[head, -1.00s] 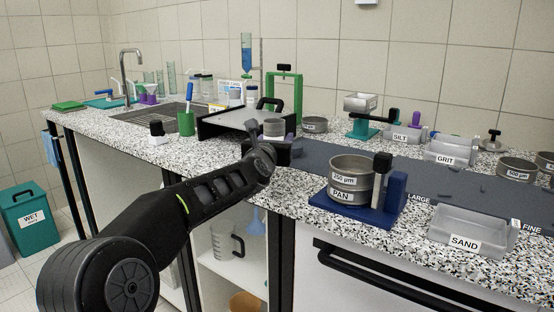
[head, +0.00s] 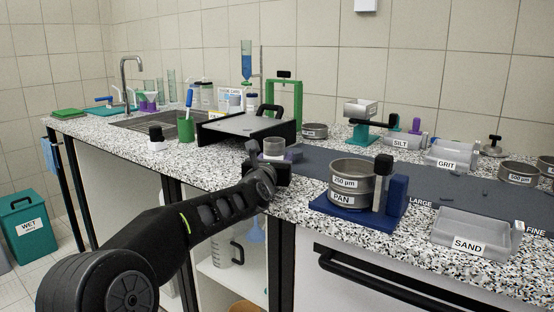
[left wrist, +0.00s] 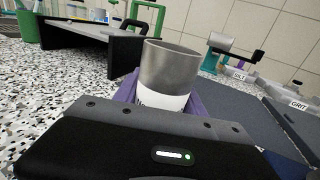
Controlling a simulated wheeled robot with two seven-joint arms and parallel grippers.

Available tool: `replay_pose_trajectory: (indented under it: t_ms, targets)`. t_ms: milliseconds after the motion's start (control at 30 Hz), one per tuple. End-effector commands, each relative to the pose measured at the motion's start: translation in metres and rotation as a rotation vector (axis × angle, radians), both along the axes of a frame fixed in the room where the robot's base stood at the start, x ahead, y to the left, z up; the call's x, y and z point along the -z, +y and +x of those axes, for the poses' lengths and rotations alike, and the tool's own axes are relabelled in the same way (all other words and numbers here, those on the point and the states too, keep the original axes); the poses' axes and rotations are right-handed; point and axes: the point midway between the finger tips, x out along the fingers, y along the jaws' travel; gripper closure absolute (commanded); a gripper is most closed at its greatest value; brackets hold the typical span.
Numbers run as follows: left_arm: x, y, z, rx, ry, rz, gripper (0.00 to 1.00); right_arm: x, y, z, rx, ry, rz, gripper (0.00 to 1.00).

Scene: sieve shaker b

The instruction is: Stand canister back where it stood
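The canister (head: 274,147) is a grey metal cup. In the left wrist view the canister (left wrist: 170,68) shows a white label low on its side, partly cut off by my gripper body. My left gripper (head: 275,158) is at the counter's front part, with its purple fingers on both sides of the canister, shut on it. The canister looks about upright. Its base is hidden, so I cannot tell whether it touches the counter. My right gripper is not in view.
A black-sided, grey-topped stand (head: 246,127) is just behind the canister. A blue base (head: 338,207) with stacked sieves (head: 353,175) is to the right, beside a dark grey mat (head: 310,160). Speckled counter (head: 205,160) is clear to the left.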

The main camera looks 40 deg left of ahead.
Motion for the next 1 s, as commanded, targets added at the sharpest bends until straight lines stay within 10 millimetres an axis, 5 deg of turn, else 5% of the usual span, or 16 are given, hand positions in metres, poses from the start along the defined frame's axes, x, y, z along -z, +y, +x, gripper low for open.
replay_pose_trajectory:
  t_ms: [233, 600, 1000]
  targets:
    - [0.000, 0.000, 0.000, 0.000, 0.000, 0.000, 0.31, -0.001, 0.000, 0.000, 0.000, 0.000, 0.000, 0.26]
    - [-0.005, 0.000, 0.000, 0.000, 0.001, 0.000, 0.31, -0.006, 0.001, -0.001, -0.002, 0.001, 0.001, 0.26]
    - [-0.002, -0.027, -0.061, 0.000, -0.003, 0.003, 0.31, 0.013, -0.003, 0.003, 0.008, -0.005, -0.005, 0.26]
